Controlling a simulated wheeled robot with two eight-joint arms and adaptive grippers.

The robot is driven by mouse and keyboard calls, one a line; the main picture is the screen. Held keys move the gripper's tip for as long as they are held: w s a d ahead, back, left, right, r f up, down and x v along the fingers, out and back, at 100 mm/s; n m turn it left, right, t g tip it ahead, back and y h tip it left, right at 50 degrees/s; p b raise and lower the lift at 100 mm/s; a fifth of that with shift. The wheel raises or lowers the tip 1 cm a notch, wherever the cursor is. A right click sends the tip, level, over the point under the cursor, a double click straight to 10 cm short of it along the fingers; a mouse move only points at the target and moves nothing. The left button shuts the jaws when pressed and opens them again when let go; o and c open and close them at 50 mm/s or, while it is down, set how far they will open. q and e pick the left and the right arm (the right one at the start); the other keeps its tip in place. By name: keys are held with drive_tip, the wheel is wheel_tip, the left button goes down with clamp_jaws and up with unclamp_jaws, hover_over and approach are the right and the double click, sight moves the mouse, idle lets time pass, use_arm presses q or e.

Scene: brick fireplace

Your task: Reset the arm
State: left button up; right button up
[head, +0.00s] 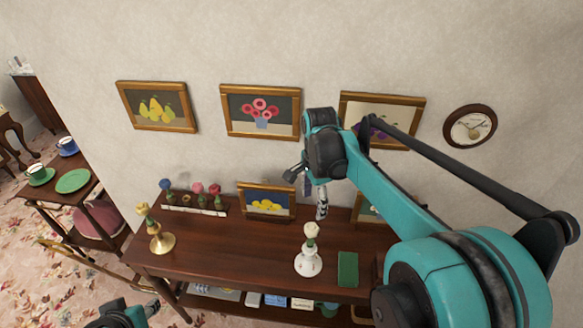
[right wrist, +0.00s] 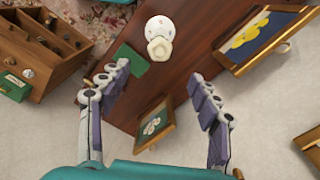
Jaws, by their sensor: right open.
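My right gripper (head: 310,192) is in the air above the back of the dark wooden sideboard (head: 215,258), in front of the wall. In the right wrist view my right gripper (right wrist: 157,82) has its two fingers spread wide, with nothing between them. My right arm (head: 385,190) reaches in from the right and covers part of the wall and sideboard. A teal and black part of my left arm, with what looks like the left gripper (head: 135,312), shows at the bottom left edge. Its fingers are mostly cut off.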

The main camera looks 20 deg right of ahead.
drive_tip(key=s+a+f+n+t+b, duration=0.7)
drive_tip(key=s+a+f+n+b, duration=0.2)
drive_tip(key=n, duration=0.9)
wheel_tip(320, 180, down, 2)
drive_tip(key=shift+s+a, duration=0.8)
drive_tip(key=shift+s, duration=0.2)
